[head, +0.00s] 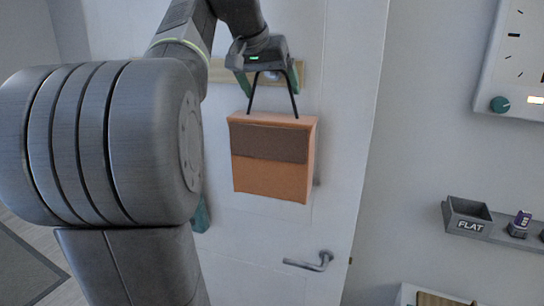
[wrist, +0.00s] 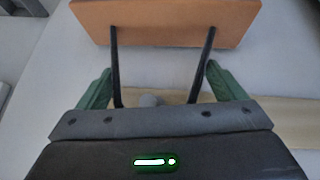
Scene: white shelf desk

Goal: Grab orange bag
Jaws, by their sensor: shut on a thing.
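The orange bag (head: 270,182) has a brown band across its upper front and two black handle straps. It hangs upright in front of the white door in the head view. My gripper (head: 270,88) is directly above it, shut on the black handle, with the green fingers at either side of the straps. In the wrist view the bag (wrist: 165,18) shows at the top, with its straps running down between the green fingers of my gripper (wrist: 155,92). The exact contact on the handle is hidden.
A wooden rail (head: 222,72) is on the white door (head: 345,110) behind my gripper. A metal door handle (head: 310,262) sits below right of the bag.

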